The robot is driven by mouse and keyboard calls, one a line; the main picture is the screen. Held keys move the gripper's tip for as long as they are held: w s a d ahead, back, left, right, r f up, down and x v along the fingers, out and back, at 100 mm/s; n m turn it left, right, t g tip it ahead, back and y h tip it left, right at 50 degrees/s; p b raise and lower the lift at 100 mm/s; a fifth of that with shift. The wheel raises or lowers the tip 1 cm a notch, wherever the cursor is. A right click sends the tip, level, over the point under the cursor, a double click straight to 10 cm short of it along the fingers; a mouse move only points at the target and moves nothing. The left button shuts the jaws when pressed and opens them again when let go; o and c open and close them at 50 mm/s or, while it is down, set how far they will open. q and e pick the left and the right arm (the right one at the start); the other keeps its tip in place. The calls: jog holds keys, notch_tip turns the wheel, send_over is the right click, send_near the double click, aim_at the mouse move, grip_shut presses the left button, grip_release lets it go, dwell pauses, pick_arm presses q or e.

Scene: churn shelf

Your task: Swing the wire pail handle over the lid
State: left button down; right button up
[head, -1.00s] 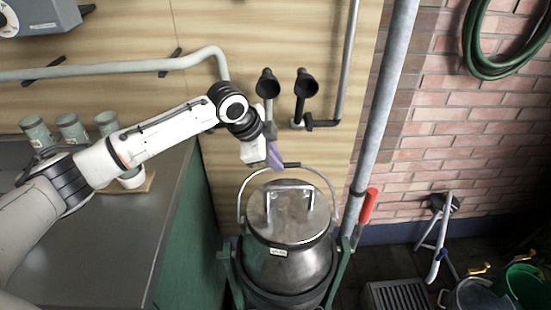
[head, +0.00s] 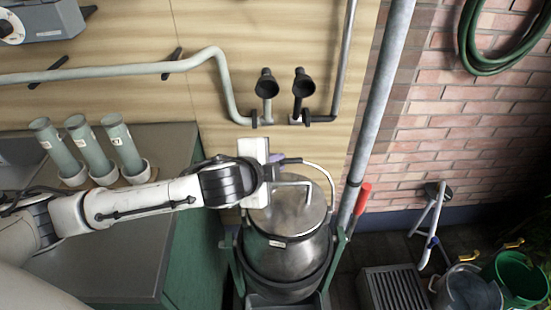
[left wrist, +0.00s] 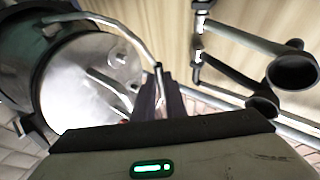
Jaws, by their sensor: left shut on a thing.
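The steel pail (head: 285,255) stands in a green frame with its round lid (head: 300,215) on top. The lid has its own bent bar handle. The wire pail handle (head: 318,170) arches up over the far side of the lid. My left gripper (head: 277,159) has purple fingers and is at the top of this arch, shut on the handle; my wrist hides part of the wire's left side. In the left wrist view, the wire handle (left wrist: 135,38) runs to the fingers (left wrist: 166,100), with the lid (left wrist: 90,80) to the left. My right gripper is not in view.
Two black funnel-shaped outlets (head: 303,85) on pipes hang behind the pail. A grey pipe (head: 378,110) and red-handled tool (head: 362,198) stand at its right. A counter (head: 120,235) with several green tubes (head: 87,145) lies left. A floor grate (head: 395,290) lies right.

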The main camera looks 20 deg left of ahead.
pick_arm(q)
jog(key=shift+s+d, duration=0.1)
jog(key=shift+s, duration=0.1)
dwell(0.3)
jog(key=c, duration=1.8)
grip_release()
jog(key=shift+w, duration=0.1)
